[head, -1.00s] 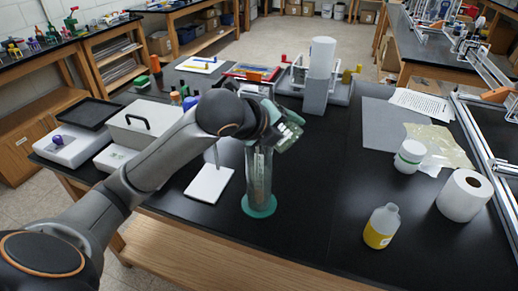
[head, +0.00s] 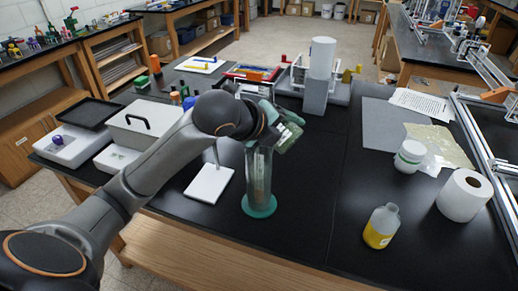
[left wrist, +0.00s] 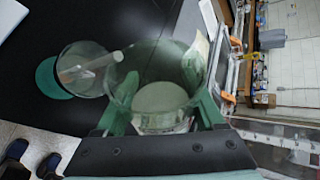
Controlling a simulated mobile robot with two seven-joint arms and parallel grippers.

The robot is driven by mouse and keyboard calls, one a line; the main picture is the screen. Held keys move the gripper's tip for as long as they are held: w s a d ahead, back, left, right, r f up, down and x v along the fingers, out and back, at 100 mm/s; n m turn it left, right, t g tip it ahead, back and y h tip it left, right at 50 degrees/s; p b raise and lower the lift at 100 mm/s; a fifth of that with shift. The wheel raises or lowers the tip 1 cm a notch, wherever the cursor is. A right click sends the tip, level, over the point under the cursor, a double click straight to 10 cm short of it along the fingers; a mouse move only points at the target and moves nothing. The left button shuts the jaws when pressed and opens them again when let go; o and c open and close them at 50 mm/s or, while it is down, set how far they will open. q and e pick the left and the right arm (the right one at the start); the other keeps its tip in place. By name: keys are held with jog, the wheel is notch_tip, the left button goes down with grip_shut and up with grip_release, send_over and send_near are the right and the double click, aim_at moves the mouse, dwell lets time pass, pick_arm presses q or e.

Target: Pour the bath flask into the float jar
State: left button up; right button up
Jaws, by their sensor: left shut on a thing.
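The float jar (head: 261,178) is a tall clear cylinder standing upright on a round green base (head: 262,207) near the front of the black bench. A thin clear rod or float (left wrist: 92,66) leans inside the jar, which also shows in the left wrist view (left wrist: 75,57). My left gripper (head: 284,134) is above and just right of the jar's top, shut on the bath flask. The flask (left wrist: 152,62) is clear, wide-mouthed glass between the green fingers, its mouth beside the jar's in the left wrist view. I cannot tell its contents. My right gripper is not in view.
A white pad (head: 208,184) lies left of the jar. A bottle of yellow liquid (head: 381,227), a white tub (head: 409,157) and a paper roll (head: 465,195) stand at the right. A lidded grey box (head: 140,127) is at the left. The bench between jar and bottle is clear.

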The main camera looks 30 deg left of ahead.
pick_arm(q)
jog(key=shift+d+f+n+h, duration=0.1)
jog(key=shift+f+n+h, duration=0.25)
jog(key=shift+n+h, duration=0.25)
jog(key=shift+d+f+n+h, duration=0.1)
jog(key=shift+f+n+h, duration=0.3)
jog(key=shift+h, duration=0.4)
dwell(3.3)
jog(key=shift+a+r+n+h, duration=0.15)
jog(key=shift+r+n+h, duration=0.35)
jog(key=shift+h, duration=0.1)
dwell(0.9)
jog(key=shift+f+t, duration=0.1)
jog(key=shift+t, duration=0.2)
jog(key=shift+d+f+m+y, duration=0.15)
jog(key=shift+d+m+y, duration=0.05)
jog(key=shift+m+y, duration=0.5)
jog(key=shift+a+r+m+y, duration=0.2)
jog(key=shift+r+m+y, duration=0.2)
jog(key=shift+y, duration=0.3)
jog(key=shift+f, duration=0.1)
